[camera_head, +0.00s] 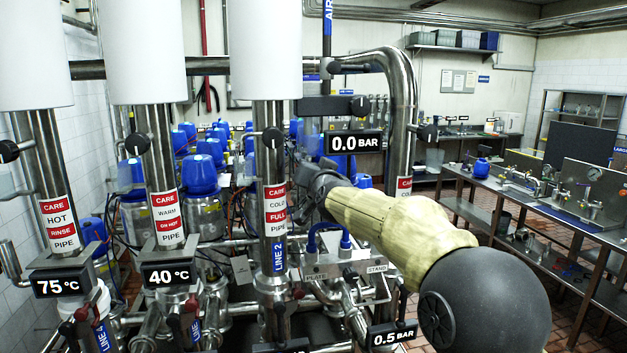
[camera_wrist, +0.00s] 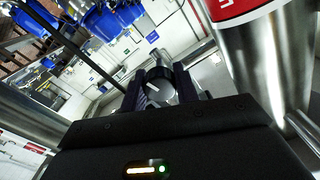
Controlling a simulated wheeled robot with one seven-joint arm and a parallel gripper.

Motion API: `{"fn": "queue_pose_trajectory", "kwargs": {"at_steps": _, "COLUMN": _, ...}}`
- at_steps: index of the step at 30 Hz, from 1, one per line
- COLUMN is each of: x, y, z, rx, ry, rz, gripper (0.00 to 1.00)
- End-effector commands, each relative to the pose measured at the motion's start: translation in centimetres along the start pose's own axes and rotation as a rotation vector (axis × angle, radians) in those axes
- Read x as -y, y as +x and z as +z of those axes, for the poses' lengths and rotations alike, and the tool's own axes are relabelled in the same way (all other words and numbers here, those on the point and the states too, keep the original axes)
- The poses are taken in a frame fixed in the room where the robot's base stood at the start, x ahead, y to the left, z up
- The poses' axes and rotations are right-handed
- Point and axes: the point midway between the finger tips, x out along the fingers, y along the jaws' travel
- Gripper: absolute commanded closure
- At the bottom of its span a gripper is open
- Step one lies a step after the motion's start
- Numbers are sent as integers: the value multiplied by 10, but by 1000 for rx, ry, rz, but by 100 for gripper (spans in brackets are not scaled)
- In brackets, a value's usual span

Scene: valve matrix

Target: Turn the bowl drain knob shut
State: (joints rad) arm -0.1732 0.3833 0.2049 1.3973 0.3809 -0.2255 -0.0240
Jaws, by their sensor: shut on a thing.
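I cannot read a label that says whether this is the bowl drain knob. In the head view my arm reaches in from the lower right, and my gripper (camera_head: 312,192) is just right of the Line 2 pipe (camera_head: 275,205). The knob cannot be made out there.
Steel pipes with dark knobs stand left, including the 75 °C display (camera_head: 57,283) and 40 °C display (camera_head: 167,274). The 0.0 BAR display (camera_head: 355,143) hangs above my gripper. A thick bent pipe (camera_head: 402,100) rises behind my arm. A steel workbench (camera_head: 540,205) is at right.

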Motion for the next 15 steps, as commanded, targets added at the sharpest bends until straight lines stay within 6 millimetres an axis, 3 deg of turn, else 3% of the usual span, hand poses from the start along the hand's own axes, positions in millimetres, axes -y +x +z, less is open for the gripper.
{"fn": "queue_pose_trajectory", "kwargs": {"at_steps": 15, "x": 0, "y": 0, "z": 3, "rx": 5, "ry": 256, "rz": 1, "gripper": 93}}
